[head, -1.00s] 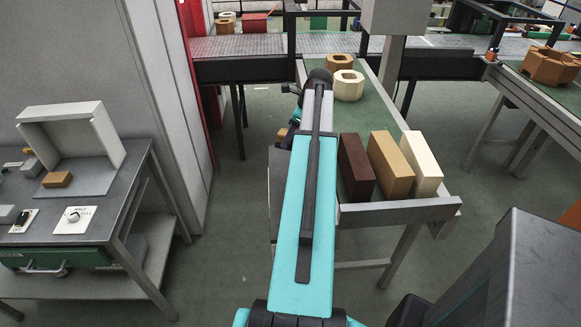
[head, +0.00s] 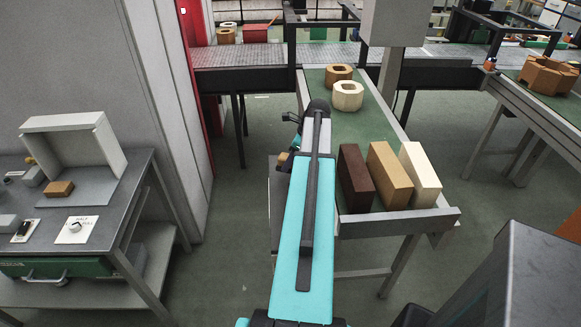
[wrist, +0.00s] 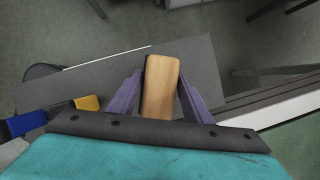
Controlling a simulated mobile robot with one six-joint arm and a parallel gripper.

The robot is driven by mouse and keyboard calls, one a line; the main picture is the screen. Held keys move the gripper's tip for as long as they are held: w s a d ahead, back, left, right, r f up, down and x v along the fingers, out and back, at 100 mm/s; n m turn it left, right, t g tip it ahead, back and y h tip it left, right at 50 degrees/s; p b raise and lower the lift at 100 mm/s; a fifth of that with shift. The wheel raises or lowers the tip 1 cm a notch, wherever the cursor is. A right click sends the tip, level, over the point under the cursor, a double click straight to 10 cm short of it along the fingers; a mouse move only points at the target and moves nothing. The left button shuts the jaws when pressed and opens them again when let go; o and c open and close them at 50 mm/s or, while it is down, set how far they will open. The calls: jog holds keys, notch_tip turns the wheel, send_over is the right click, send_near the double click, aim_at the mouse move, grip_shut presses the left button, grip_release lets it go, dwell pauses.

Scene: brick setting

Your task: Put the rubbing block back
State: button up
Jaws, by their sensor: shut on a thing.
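The rubbing block, a light brown wooden block with rounded corners (wrist: 161,84), sits between the purple fingers of my gripper (wrist: 160,95) in the wrist view. The gripper is shut on it. Behind the block lies a flat dark grey shelf (wrist: 205,62); I cannot tell whether the block touches it. In the head view the shelf (head: 278,190) shows beside the green conveyor's left side. My arm hides most of the gripper there.
Dark brown (head: 355,180), tan (head: 389,178) and cream (head: 420,176) bricks stand at the conveyor's near end. Blue-handled (wrist: 25,124) and yellow (wrist: 88,103) items lie left of my gripper. A workbench (head: 120,195) stands at left, with open floor between.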

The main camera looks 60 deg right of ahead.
jog(key=shift+f, duration=0.15)
jog(key=shift+f+p, duration=0.45)
jog(key=shift+f, duration=1.4)
jog(key=shift+f, duration=0.1)
jog(key=o, duration=1.2)
jog(key=shift+b+v, duration=1.45)
jog(key=shift+v, duration=4.65)
jog(key=shift+w, duration=0.1)
